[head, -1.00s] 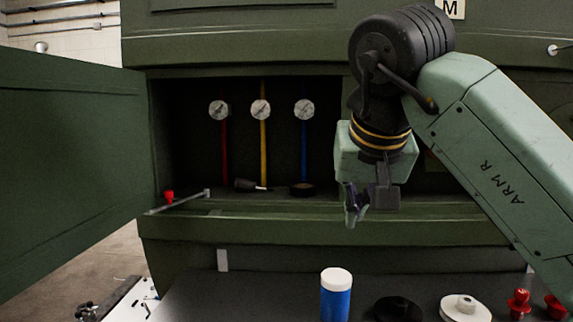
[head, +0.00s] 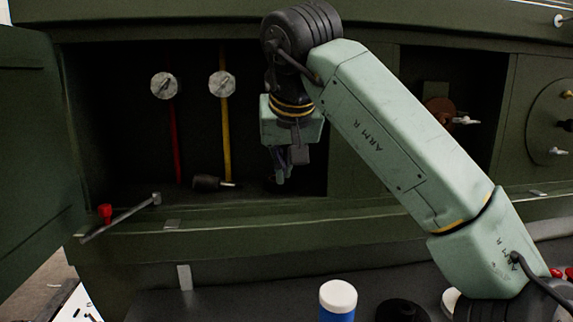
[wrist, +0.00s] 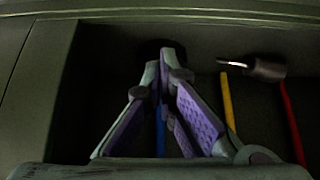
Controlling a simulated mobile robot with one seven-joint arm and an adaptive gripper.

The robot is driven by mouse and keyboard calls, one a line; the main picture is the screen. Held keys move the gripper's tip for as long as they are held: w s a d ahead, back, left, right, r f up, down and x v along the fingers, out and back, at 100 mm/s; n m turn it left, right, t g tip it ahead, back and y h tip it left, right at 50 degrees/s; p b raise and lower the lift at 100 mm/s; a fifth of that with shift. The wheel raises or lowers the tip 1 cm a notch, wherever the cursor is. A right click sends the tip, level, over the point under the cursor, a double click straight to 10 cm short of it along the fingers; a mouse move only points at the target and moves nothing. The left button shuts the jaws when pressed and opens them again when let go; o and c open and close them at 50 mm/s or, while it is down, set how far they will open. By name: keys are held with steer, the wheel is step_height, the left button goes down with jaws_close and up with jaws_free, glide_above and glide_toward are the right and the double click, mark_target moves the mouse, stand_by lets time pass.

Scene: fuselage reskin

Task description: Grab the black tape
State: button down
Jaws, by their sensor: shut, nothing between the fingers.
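The black tape (wrist: 151,46) shows in the wrist view as a dark round shape just beyond my fingertips, partly covered by them. It lies on the floor of the open compartment (head: 110,110), near the foot of the blue line (wrist: 160,130). In the head view my gripper and the dark shade mostly hide it. My gripper (head: 285,180) reaches into the compartment and points down. It also shows in the wrist view (wrist: 166,62), with its purple-padded fingers closed together at the tips and nothing between them. Whether the fingertips touch the tape cannot be told.
A dark-handled tool (head: 207,183) lies left of my gripper, below the yellow line (head: 226,130) and the red line (head: 174,140). The compartment lip (head: 230,218) runs in front, with a rod (head: 122,218) at its left. A white-capped blue bottle (head: 338,300) stands on the dark bench.

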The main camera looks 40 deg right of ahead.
steer(key=w+d, duration=0.1)
steer(key=w+p, duration=0.1)
steer(key=w, duration=0.1)
steer(key=w+d, duration=0.1)
steer(key=shift+w+d+r, duration=0.15)
steer(key=shift+w+d, duration=0.05)
steer(key=shift+d, duration=0.1)
steer(key=shift+f, duration=0.95)
steer(key=s+a, duration=0.1)
steer(key=s, duration=0.2)
steer(key=s+a, duration=0.1)
steer(key=shift+s+a, duration=0.2)
steer(key=shift+a, duration=0.1)
steer(key=shift+w+r+p, duration=0.1)
steer(key=shift+r+p, duration=0.6)
steer(key=shift+r, duration=0.15)
steer(key=shift+a, duration=0.1)
